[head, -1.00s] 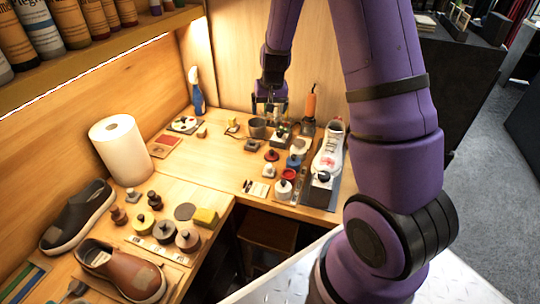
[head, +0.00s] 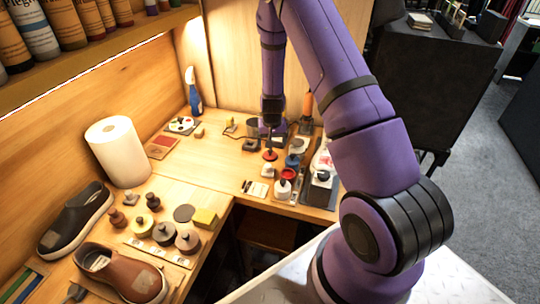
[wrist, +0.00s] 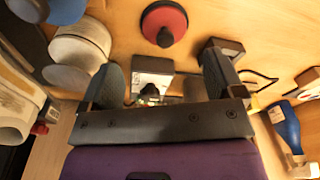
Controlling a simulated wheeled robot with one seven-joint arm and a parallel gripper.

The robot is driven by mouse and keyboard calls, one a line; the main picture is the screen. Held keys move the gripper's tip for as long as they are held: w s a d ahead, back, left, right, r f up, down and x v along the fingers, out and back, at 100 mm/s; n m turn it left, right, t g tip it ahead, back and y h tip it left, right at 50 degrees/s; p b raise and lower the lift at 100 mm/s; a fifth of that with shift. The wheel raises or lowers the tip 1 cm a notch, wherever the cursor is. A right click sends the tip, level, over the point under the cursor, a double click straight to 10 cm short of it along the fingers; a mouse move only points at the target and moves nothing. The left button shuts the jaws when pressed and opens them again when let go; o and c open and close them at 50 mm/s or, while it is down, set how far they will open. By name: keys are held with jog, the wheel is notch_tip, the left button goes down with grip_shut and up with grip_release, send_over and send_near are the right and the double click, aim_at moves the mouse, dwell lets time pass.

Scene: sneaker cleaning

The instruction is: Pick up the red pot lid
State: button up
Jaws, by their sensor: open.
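The red pot lid (head: 269,156) is a small round red disc with a dark knob, lying flat on the wooden bench. In the wrist view the red lid (wrist: 165,20) shows at the top, beyond my fingertips and apart from them. My gripper (head: 270,140) points down just above the lid in the head view. In the wrist view my gripper (wrist: 164,75) is open, with nothing held between its two fingers. My wrist hides part of the bench behind it in the head view.
Open bench lies left of the lid, before the paper roll (head: 118,152).

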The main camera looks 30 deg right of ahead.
aim_at(270, 150)
jog(key=shift+w+a+f, duration=0.1)
jog(key=shift+w+f, duration=0.15)
jog(key=shift+f, duration=1.25)
jog(key=shift+w+a+f, duration=0.1)
jog(key=shift+w+f, duration=0.1)
jog(key=shift+f, duration=1.3)
jog(key=c, duration=1)
